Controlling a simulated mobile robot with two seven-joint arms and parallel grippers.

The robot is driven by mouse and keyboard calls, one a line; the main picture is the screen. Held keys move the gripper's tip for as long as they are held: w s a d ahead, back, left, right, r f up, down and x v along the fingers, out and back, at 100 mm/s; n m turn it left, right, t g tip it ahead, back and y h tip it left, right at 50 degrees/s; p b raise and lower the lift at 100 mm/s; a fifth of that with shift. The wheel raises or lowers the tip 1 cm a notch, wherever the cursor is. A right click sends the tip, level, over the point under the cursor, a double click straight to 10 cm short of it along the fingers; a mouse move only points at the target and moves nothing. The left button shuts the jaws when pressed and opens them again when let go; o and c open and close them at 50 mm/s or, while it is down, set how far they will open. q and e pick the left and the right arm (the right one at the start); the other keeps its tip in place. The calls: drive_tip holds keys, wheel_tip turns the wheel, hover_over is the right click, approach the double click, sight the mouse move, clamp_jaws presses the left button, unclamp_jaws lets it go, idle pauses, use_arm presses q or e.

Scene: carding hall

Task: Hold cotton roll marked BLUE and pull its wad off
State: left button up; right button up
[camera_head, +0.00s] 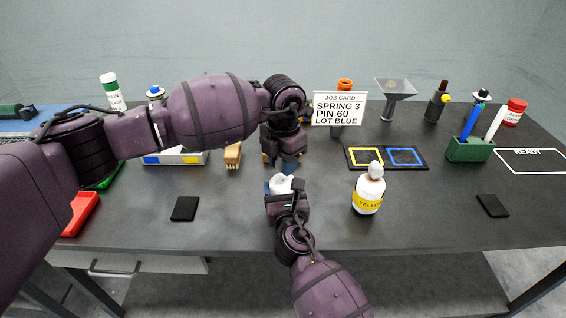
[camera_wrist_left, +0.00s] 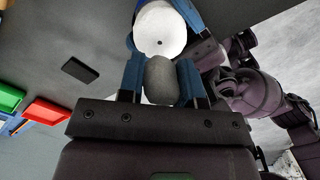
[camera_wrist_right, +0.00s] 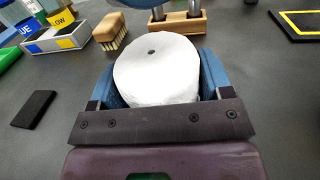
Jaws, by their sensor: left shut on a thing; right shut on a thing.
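A white cotton roll (camera_wrist_right: 158,75) is gripped between the blue fingers of my right gripper (camera_head: 281,186). A small dark hole shows in the middle of its end face; no colour mark is visible on it. My left gripper (camera_head: 283,163) is just above and beyond the roll in the head view. It is shut on a rounded grey wad (camera_wrist_left: 160,80), which the left wrist view shows between its fingers. The wad overlaps the roll (camera_wrist_left: 160,28) in that view, but no wad sits on the hole. Another roll marked YELLOW (camera_head: 368,192) stands upright with its wad on top.
The job card (camera_head: 339,108) reads LOT BLUE. A tray with yellow and blue squares (camera_head: 418,158) lies behind the YELLOW roll. A brush (camera_head: 233,155), dark pads (camera_head: 185,208) and a green pen holder (camera_head: 470,150) are around. The table front is mostly clear.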

use_arm(q)
drive_tip(key=shift+r, duration=1.8)
use_arm(e)
drive_tip(key=o, duration=1.3)
drive_tip(key=shift+s, duration=0.1)
